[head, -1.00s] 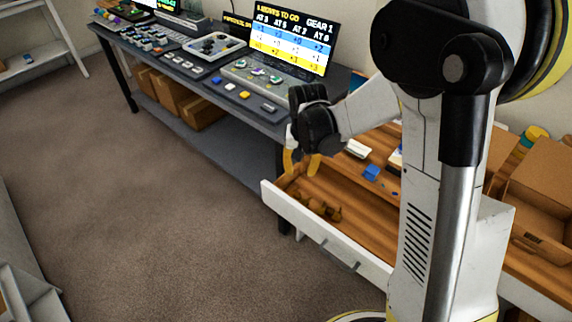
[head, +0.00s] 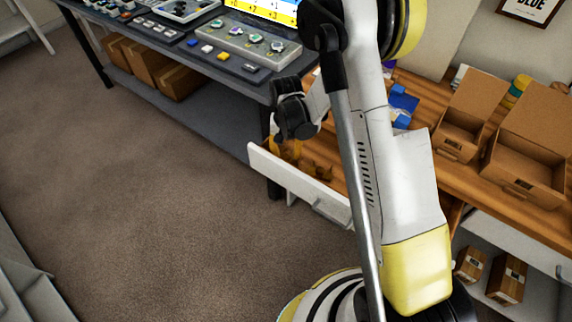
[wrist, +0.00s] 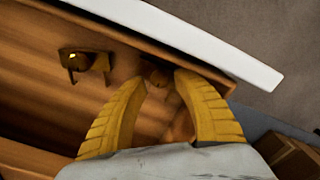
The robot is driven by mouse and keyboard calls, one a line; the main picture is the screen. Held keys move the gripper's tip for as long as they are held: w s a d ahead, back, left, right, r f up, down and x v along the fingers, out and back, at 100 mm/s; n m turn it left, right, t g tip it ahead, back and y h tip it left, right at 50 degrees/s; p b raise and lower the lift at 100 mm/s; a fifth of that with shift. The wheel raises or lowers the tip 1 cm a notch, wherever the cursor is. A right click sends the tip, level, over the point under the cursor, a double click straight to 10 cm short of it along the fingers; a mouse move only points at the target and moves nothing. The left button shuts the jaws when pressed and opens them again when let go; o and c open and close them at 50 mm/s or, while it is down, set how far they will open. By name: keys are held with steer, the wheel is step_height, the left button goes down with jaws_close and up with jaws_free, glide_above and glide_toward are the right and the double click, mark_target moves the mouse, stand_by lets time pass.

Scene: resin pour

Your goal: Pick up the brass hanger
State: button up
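An open drawer (wrist: 215,50) with a white front and wooden inside shows in the wrist view. A dark brass-coloured piece with small legs (wrist: 84,62) lies in it on the left, and a brownish piece (wrist: 158,76) lies between and beyond my fingertips, partly hidden. I cannot tell which is the brass hanger. My gripper (wrist: 159,79) has its two yellow fingers spread, with nothing clearly held. In the head view my gripper (head: 285,150) hangs over the left end of the drawer (head: 297,187). Brown pieces (head: 318,170) show in the drawer beside it.
The dark bench (head: 225,75) with a button panel (head: 245,45) stands to the left. The wooden counter (head: 480,185) holds open cardboard boxes (head: 530,150) at right. The drawer's walls surround the pieces. Open carpet (head: 140,200) lies in front.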

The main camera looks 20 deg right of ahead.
step_height(320, 180, down, 2)
steer(key=shift+f+b, duration=0.2)
steer(key=shift+b, duration=0.1)
steer(key=shift+r, duration=0.1)
jaws_close()
